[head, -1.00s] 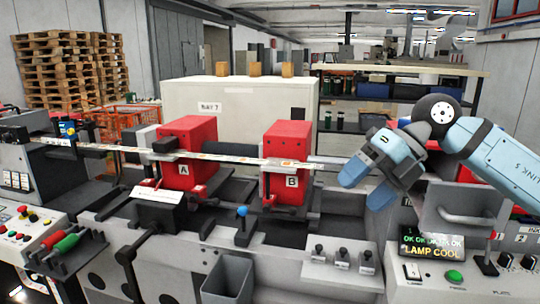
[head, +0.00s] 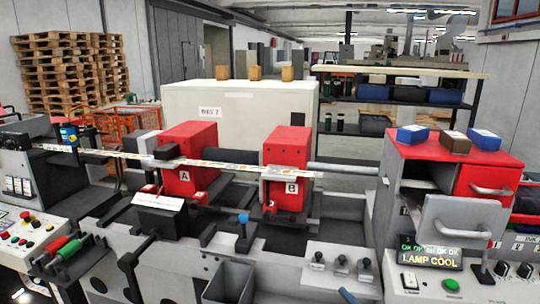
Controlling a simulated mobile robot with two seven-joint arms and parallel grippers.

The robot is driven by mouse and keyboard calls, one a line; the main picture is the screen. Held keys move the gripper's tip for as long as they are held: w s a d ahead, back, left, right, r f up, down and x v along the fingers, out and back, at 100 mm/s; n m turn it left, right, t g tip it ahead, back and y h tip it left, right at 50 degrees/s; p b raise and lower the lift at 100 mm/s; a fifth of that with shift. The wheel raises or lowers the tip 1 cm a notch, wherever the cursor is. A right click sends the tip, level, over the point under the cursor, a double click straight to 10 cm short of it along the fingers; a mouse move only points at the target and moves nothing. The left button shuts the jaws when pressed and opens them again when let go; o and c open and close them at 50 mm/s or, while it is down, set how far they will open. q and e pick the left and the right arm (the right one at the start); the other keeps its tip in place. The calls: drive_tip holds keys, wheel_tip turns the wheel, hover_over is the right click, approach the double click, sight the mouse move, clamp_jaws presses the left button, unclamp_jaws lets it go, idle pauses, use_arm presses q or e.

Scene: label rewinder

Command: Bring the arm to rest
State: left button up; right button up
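Neither gripper shows in the head view. A small light-blue piece (head: 347,296) at the bottom edge may be part of my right arm, but too little shows to tell. The label machine fills the middle: red unit A (head: 190,150) and red unit B (head: 288,148) stand with the printed label strip (head: 230,167) running across them. The display (head: 430,255) at the right reads "LAMP COOL" with a row of OKs.
At the right a red-topped cabinet (head: 470,150) carries blue and brown boxes (head: 455,142) and has a grey handled door (head: 462,222). A grey bin (head: 228,282) stands at the front. Red and green handles (head: 62,245) lie left. The space above the machine is clear.

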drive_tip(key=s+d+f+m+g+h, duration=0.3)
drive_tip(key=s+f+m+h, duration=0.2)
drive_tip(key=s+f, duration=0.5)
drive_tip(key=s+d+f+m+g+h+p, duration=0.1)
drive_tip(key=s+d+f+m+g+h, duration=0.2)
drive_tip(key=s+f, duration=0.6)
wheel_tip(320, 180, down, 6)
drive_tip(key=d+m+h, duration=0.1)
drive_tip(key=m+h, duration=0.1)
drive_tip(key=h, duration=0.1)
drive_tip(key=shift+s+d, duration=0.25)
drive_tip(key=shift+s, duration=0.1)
